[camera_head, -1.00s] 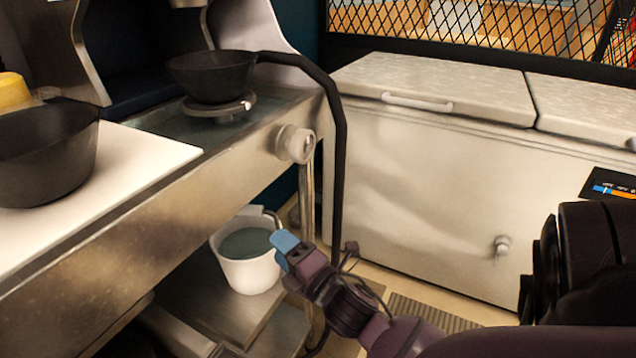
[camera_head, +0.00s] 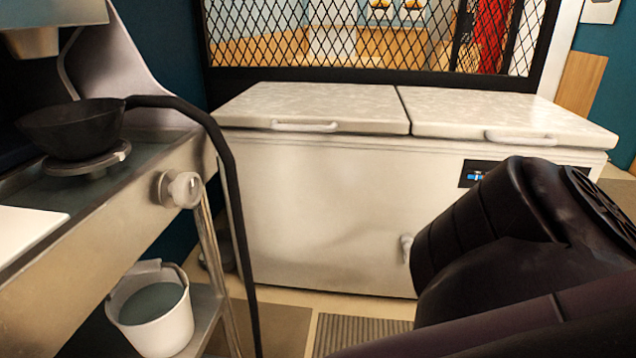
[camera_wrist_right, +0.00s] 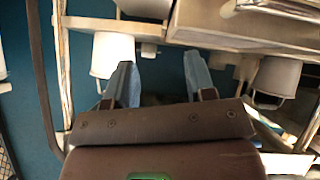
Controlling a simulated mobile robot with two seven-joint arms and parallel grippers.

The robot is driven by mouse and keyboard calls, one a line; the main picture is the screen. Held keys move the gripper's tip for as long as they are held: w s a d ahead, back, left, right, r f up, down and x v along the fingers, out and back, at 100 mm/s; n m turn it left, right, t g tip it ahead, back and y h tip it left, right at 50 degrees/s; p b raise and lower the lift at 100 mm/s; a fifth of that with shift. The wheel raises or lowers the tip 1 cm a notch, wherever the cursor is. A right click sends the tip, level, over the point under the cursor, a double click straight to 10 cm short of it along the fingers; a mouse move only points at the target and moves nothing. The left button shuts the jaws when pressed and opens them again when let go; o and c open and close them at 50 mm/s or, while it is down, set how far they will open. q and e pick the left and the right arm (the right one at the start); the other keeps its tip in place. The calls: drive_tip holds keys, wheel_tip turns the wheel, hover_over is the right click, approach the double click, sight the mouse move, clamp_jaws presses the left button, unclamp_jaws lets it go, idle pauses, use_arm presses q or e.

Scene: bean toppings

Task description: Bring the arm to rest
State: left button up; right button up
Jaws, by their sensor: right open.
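My right arm (camera_head: 500,235) fills the lower right of the head view, bent in front of the white chest freezer. Its gripper is outside the head view. In the right wrist view my right gripper (camera_wrist_right: 160,82) is open, with its two blue fingertips apart and nothing seen between them. A white bucket (camera_wrist_right: 112,55) shows just left of the fingers and another white container (camera_wrist_right: 277,78) to their right. My left arm and gripper are in neither view.
The chest freezer (camera_head: 320,210) stands across the back. A steel counter (camera_head: 110,215) with a black pan (camera_head: 72,128) and round knob (camera_head: 180,190) is at left. A white bucket (camera_head: 155,315) sits on its lower shelf.

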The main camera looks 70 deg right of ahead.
drive_tip(key=shift+s+a+f+m, duration=0.1)
drive_tip(key=shift+s+a+m, duration=0.2)
drive_tip(key=shift+s, duration=0.35)
use_arm(q)
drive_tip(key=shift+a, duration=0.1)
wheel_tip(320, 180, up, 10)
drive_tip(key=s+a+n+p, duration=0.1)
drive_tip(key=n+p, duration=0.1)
drive_tip(key=p, duration=1.5)
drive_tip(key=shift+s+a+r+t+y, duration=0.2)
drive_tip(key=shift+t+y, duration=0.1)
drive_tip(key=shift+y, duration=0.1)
use_arm(e)
wheel_tip(320, 180, up, 10)
drive_tip(key=s+d+m, duration=0.1)
drive_tip(key=m, duration=0.1)
drive_tip(key=shift+d+r+h, duration=0.25)
drive_tip(key=shift+d+h, duration=0.05)
